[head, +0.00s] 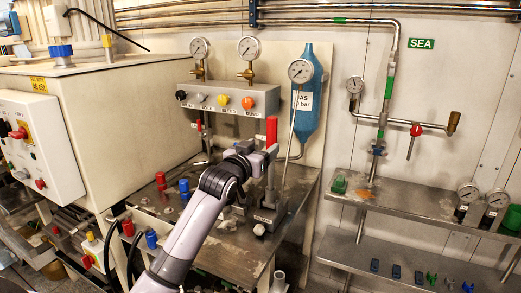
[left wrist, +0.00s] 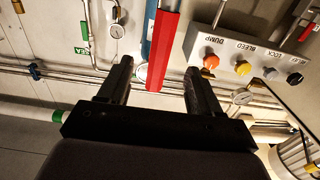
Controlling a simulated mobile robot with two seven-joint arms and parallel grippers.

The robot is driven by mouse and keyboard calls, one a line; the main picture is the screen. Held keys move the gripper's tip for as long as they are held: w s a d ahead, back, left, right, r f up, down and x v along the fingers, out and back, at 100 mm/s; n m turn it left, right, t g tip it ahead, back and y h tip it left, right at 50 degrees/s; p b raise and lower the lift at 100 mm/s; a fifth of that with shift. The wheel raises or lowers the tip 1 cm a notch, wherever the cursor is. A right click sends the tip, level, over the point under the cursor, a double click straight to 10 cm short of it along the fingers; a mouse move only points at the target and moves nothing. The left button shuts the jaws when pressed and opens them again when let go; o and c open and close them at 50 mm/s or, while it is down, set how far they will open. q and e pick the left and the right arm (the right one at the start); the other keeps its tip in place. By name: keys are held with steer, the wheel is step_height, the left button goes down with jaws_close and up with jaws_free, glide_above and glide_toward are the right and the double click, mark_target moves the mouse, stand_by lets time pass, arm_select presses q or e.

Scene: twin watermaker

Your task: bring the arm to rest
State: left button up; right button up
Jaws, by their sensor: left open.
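My left arm (head: 190,232) reaches up from the bottom of the head view to the metal bench. My left gripper (head: 263,156) is beside an upright red handle (head: 271,131). In the left wrist view the left gripper (left wrist: 158,66) is open, with its two dark fingers apart. The red handle (left wrist: 163,45) shows between the fingers, with a gap on each side, so nothing is gripped. How far the handle lies beyond the fingertips is hard to tell. The handle's lower part is partly hidden by the gripper in the head view. My right gripper is not in view.
A knob panel (head: 228,99) with gauges and a blue cylinder (head: 312,95) stand behind the gripper. A large beige tank (head: 125,115) is at left. Red and blue fittings stand on the bench. Shelves (head: 420,208) and pipes are at right. Open space lies before the shelves.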

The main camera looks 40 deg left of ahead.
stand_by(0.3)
arm_select(q)
steer(key=s+d+f+m+g+h, duration=0.1)
steer(key=s+d+f+g, duration=0.2)
steer(key=f, duration=0.4)
steer(key=s+d+f+m+g+h, duration=0.1)
steer(key=s+d+f, duration=0.35)
steer(key=f, duration=0.25)
steer(key=s+d+f+m+g+h, duration=0.1)
steer(key=s+d+f+g, duration=0.3)
steer(key=s, duration=0.5)
steer(key=s+d+f+m+g+h, duration=0.15)
steer(key=s+d+f, duration=0.35)
steer(key=s, duration=0.5)
steer(key=s+d+f+g, duration=0.4)
steer(key=s+d+f, duration=0.1)
steer(key=s, duration=0.4)
steer(key=w+d+f+t+h, duration=0.2)
steer(key=w+f+t, duration=0.4)
steer(key=f, duration=0.2)
steer(key=shift+d+f+m+t, duration=0.35)
